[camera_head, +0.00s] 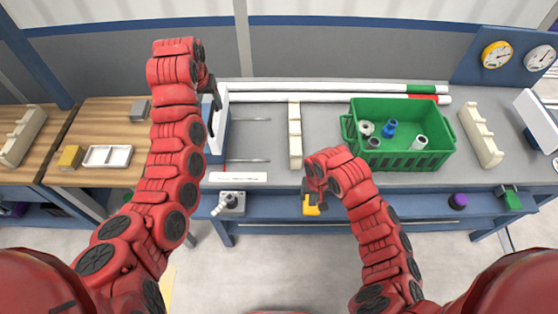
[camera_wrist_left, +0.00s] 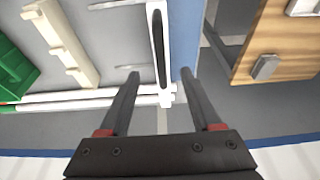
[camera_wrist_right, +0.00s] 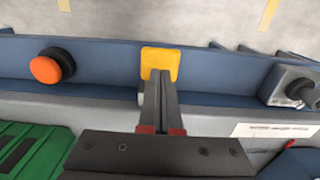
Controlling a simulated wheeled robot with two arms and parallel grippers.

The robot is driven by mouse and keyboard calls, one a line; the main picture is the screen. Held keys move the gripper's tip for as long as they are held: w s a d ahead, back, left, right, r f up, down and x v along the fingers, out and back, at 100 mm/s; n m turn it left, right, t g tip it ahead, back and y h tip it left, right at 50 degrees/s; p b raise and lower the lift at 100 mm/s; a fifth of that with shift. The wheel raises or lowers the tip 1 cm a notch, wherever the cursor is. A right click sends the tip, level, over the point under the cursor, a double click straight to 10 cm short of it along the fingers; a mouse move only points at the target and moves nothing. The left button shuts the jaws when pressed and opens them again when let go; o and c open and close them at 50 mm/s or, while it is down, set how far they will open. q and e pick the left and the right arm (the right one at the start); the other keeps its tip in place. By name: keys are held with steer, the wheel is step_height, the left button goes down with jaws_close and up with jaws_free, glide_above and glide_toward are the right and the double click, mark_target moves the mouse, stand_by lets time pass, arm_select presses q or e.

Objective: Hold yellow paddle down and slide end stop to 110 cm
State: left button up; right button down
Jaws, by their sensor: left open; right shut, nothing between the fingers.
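The yellow paddle (camera_head: 311,210) is on the blue front beam of the bench; it also shows in the right wrist view (camera_wrist_right: 160,60). My right gripper (camera_head: 309,188) is shut and empty, its fingertips overlapping the paddle's near edge in the right wrist view (camera_wrist_right: 160,74). I cannot tell whether they press it. No scale is readable.
A green crate (camera_head: 440,157) with several fittings stands right of centre. White pipes (camera_head: 330,87) lie along the back. A cream notched rack (camera_head: 295,135) stands mid-bench. A grey joystick box (camera_head: 230,204) and an orange button (camera_wrist_right: 46,69) sit on the front beam.

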arm_select(q)
steer(key=shift+s+r, duration=0.15)
steer(key=shift+r, duration=0.35)
arm_select(e)
step_height(320, 180, up, 10)
stand_by(0.7)
arm_select(q)
steer(key=shift+f, duration=0.1)
arm_select(e)
steer(key=shift+s, duration=0.1)
